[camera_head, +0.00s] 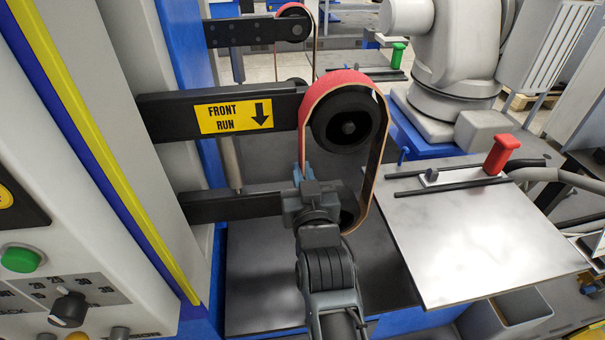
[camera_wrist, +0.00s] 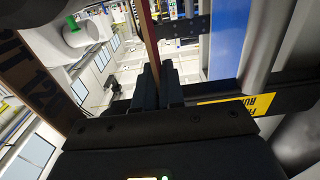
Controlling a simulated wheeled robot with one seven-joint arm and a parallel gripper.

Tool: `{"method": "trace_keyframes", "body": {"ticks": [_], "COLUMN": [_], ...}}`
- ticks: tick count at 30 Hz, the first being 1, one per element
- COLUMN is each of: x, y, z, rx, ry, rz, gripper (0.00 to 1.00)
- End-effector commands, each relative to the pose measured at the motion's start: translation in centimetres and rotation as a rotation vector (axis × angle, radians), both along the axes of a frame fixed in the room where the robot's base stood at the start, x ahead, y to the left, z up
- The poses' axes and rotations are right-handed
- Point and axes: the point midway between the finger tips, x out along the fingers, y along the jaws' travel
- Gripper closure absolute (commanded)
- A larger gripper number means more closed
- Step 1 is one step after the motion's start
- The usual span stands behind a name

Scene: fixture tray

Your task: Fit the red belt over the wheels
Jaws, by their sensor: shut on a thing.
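The red belt (camera_head: 345,78) hangs as a long loop, red outside and tan inside. Its top lies over the black upper wheel (camera_head: 348,122), and its right run curves in below the lower wheel (camera_head: 348,214). The lower wheel is mostly hidden behind my gripper (camera_head: 302,172), so I cannot tell whether the belt is seated on it. My gripper is shut on the left run of the belt. In the wrist view, the fingers (camera_wrist: 158,86) pinch the edge-on strip of belt (camera_wrist: 151,40). Another part of the belt, with printed lettering, shows at the left (camera_wrist: 40,50).
A black bar with a yellow "FRONT RUN" sign (camera_head: 233,117) runs to the upper wheel. A second belted wheel (camera_head: 293,27) stands behind. A metal table (camera_head: 470,230) with a red-handled clamp (camera_head: 501,153) is at right. A control panel (camera_head: 60,285) is at left.

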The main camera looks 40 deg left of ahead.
Motion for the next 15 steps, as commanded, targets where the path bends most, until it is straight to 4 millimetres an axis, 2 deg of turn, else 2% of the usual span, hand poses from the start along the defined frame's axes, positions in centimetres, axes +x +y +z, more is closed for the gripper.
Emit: {"method": "trace_keyframes", "body": {"ticks": [15], "x": [0.0], "y": [0.04], "z": [-0.71], "rx": [0.001], "ry": [-0.001], "rz": [0.0], "gripper": [1.0]}}
